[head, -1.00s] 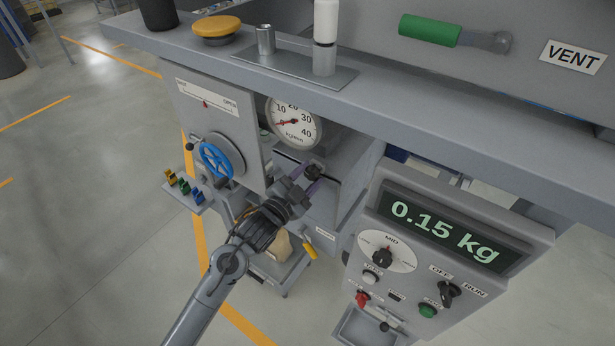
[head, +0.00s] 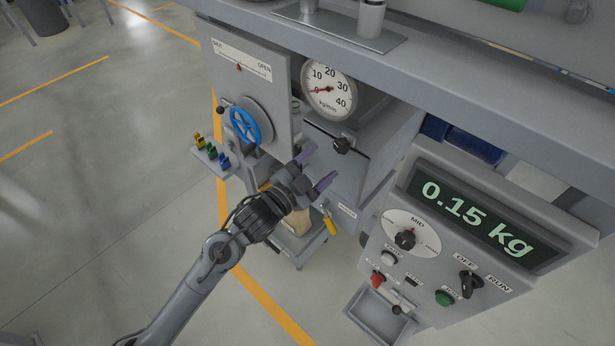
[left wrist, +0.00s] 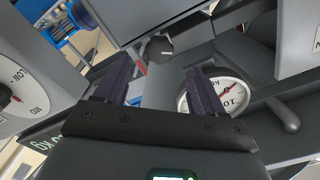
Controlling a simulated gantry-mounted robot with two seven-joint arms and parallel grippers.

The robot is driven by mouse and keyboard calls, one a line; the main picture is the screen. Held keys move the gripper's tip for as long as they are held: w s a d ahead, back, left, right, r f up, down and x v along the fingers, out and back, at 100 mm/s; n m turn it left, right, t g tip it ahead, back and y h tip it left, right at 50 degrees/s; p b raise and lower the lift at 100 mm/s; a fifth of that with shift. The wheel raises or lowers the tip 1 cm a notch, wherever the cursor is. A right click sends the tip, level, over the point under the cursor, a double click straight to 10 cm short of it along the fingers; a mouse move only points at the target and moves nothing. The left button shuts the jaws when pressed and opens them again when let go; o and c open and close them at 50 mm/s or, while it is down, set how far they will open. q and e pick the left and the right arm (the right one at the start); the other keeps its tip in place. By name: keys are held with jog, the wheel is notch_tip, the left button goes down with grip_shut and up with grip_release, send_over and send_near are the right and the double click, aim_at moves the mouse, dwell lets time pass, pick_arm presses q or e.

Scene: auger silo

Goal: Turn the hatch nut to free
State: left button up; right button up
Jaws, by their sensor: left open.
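The hatch nut looks like a dark lobed knob (head: 342,145) on the grey hatch front (head: 325,165), below the round dial. It also shows in the left wrist view (left wrist: 160,47), ahead of the fingertips and roughly between them. My left gripper (head: 317,166) is open and empty, with its two purple fingers spread. It stands off the knob, to its lower left in the head view, with a visible gap. In the left wrist view the open fingers (left wrist: 158,85) frame the space before the knob. My right gripper is not in view.
A blue handwheel (head: 244,126) is left of the hatch. The round dial (head: 329,90) sits above it. A yellow handle (head: 329,226) hangs below. A control panel (head: 450,225) reading 0.15 kg stands at right. A grey ledge (head: 430,80) overhangs the hatch.

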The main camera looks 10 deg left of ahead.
pick_arm(q)
jog(key=shift+b+v, duration=0.3)
jog(key=shift+v, duration=1.7)
jog(key=s+f+n+g+y+p, duration=0.25)
jog(key=s+f+n+p, duration=0.2)
jog(key=s+f, duration=0.5)
jog(key=s+a+f+n+g+y+p, duration=0.1)
jog(key=s+a+f+n+g+y, duration=0.1)
jog(key=s+a, duration=0.4)
jog(key=s+a+f+n+g+y+p, duration=0.2)
jog(key=s+a+n+g+y, duration=0.2)
jog(key=s, duration=1.1)
jog(key=a+n+g, duration=0.1)
jog(key=a+g, duration=0.1)
jog(key=g, duration=0.1)
jog(key=shift+s+a+f, duration=0.2)
jog(key=shift+g, duration=0.25)
jog(key=shift+c, duration=0.4)
